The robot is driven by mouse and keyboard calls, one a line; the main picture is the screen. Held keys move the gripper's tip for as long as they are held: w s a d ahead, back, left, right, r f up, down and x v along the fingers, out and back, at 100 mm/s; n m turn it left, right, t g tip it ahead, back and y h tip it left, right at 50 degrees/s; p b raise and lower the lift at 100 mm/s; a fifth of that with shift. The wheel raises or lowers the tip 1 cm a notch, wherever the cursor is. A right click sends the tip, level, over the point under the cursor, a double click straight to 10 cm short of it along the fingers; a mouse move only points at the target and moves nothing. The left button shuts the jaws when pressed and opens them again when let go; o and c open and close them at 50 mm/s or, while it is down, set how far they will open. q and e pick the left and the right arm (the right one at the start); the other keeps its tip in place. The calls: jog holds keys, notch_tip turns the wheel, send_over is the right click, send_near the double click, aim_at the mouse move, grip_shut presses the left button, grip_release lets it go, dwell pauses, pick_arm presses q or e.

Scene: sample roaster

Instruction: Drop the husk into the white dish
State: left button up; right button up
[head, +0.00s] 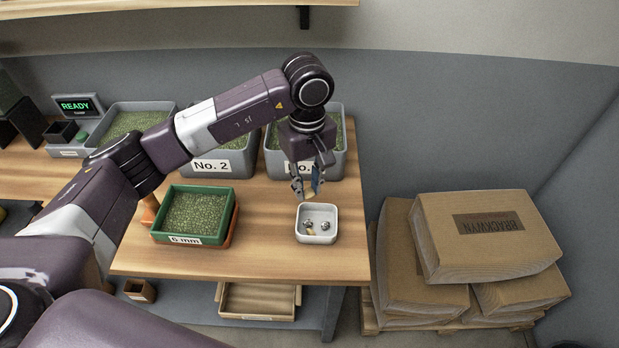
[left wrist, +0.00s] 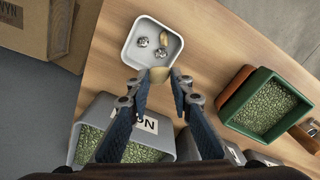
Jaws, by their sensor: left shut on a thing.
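The white dish (head: 316,239) stands on the wooden table near its right edge. It also shows in the left wrist view (left wrist: 140,57), holding two shiny metal pieces (left wrist: 141,42) and a tan husk-like piece (left wrist: 163,38). My left gripper (head: 308,192) points down just above and behind the dish. Its fingers are shut on a small tan husk (left wrist: 159,75), which shows between the fingertips at the dish's near rim in the left wrist view. The fingers hide part of the husk. My right gripper is not in view.
A green tray (head: 160,236) of green beans, labelled 6 mm, sits left of the dish. Grey bins (head: 222,166) of beans stand behind. Cardboard-coloured sacks (head: 487,240) are piled right of the table. The tabletop between green tray and dish is clear.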

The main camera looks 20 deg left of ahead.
aim_at(309, 190)
pick_arm(q)
notch_tip(309, 190, down, 2)
jog(key=shift+d+f, duration=0.1)
jog(key=shift+f, duration=0.05)
jog(key=shift+f+b, duration=0.3)
jog(key=shift+f, duration=0.25)
jog(key=o, duration=0.7)
jog(key=shift+r, duration=0.15)
notch_tip(309, 190, up, 12)
jog(key=shift+f, duration=0.15)
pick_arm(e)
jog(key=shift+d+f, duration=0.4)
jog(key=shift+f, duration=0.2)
